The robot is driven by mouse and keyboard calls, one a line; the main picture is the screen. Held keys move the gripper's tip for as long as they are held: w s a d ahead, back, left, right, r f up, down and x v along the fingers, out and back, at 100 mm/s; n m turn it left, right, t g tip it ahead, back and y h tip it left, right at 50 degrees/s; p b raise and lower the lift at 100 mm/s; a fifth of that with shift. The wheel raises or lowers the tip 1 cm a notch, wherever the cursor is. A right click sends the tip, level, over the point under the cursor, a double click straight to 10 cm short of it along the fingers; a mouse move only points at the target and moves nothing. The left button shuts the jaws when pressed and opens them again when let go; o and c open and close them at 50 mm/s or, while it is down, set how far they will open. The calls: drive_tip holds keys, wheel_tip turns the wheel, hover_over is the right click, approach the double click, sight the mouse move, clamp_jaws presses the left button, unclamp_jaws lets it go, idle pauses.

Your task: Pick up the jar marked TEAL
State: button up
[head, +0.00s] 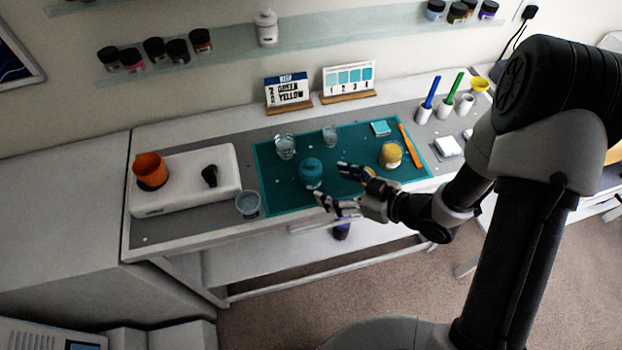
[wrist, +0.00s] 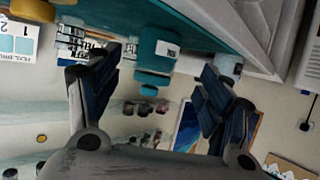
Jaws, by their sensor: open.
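A teal jar (head: 311,172) stands upright on the green mat (head: 280,203). My gripper (head: 335,184) is open just to its right, with its fingers pointing toward it. In the wrist view the teal jar (wrist: 153,58) shows between the two spread fingers of my gripper (wrist: 156,78), turned over in that picture. A white label shows on it, but its words are too small to read. No finger visibly touches the jar. A yellow jar (head: 391,155) stands further right on the mat, behind my wrist.
Clear cups (head: 285,146) (head: 330,135) stand behind the teal jar. Another clear cup (head: 248,204) is at the bench's front left, beside a white machine (head: 185,180) with an orange cup (head: 150,170). An orange stick (head: 410,146) lies at the mat's right. Signs (head: 287,91) stand at the back.

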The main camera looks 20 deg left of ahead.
sight(320, 178)
drive_tip(key=b+x, duration=0.1)
drive_tip(key=x, duration=0.3)
drive_tip(key=b+x, duration=0.1)
drive_tip(key=x, duration=0.3)
drive_tip(key=shift+w, duration=0.25)
drive_tip(key=shift+d, duration=0.1)
drive_tip(key=shift+c, duration=0.4)
drive_tip(key=c, duration=1.2)
drive_tip(key=shift+c, duration=0.5)
drive_tip(key=shift+r, duration=0.1)
